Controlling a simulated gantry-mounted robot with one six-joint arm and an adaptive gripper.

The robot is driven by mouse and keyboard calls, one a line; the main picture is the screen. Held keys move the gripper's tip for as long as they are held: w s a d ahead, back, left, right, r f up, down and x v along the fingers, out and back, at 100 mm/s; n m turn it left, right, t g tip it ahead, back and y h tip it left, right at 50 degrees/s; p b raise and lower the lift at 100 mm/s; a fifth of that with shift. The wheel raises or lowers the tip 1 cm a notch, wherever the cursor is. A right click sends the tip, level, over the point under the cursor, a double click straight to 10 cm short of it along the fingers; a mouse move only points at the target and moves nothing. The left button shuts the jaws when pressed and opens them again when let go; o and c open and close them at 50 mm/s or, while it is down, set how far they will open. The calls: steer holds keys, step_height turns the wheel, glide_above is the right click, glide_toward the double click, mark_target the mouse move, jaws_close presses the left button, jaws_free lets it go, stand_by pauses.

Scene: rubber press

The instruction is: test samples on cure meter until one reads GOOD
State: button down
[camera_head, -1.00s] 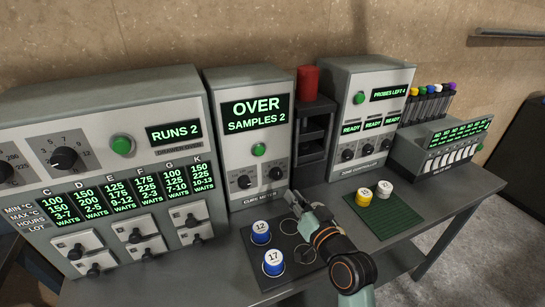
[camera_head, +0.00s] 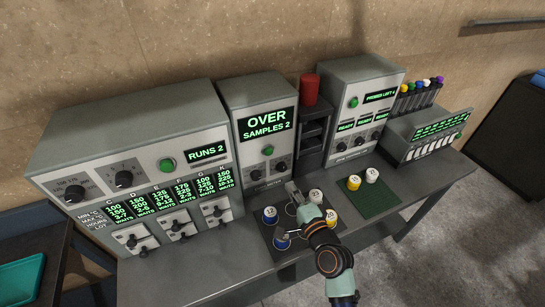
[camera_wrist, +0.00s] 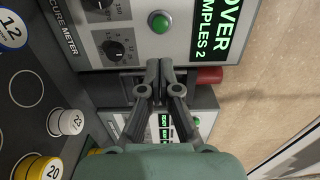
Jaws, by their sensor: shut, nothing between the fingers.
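The cure meter (camera_head: 262,130) stands mid-bench. Its screen (camera_head: 267,123) reads OVER, SAMPLES 2, and its green button (camera_head: 268,150) is below; the button also shows in the wrist view (camera_wrist: 162,22). My gripper (camera_head: 291,187) is shut and empty, in front of the meter, with its fingertips (camera_wrist: 160,63) below the button in the wrist view. On the dark ringed pad (camera_head: 262,232) lie blue sample 12 (camera_head: 270,214) and blue sample 17 (camera_head: 282,241). A white sample (camera_head: 315,195) and yellow sample 20 (camera_wrist: 40,168) lie at its right, partly beside my arm.
A green mat (camera_head: 375,199) at right holds a yellow sample (camera_head: 353,183) and a white sample (camera_head: 372,175). A large panel reading RUNS 2 (camera_head: 206,152) stands left. A red cylinder (camera_head: 310,90) tops the dark rack. A probe controller (camera_head: 362,105) stands right of it.

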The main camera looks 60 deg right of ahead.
steer(key=b+x, duration=0.2)
steer(key=x, duration=1.2)
steer(key=shift+w, duration=0.1)
steer(key=shift+b+x, duration=0.65)
steer(key=shift+x, duration=0.1)
steer(key=shift+s+a+r+p, duration=0.15)
steer(key=shift+s+a+p, duration=0.1)
steer(key=shift+p, duration=0.2)
steer(key=p, duration=0.3)
glide_toward(270, 152)
steer(key=v, duration=0.5)
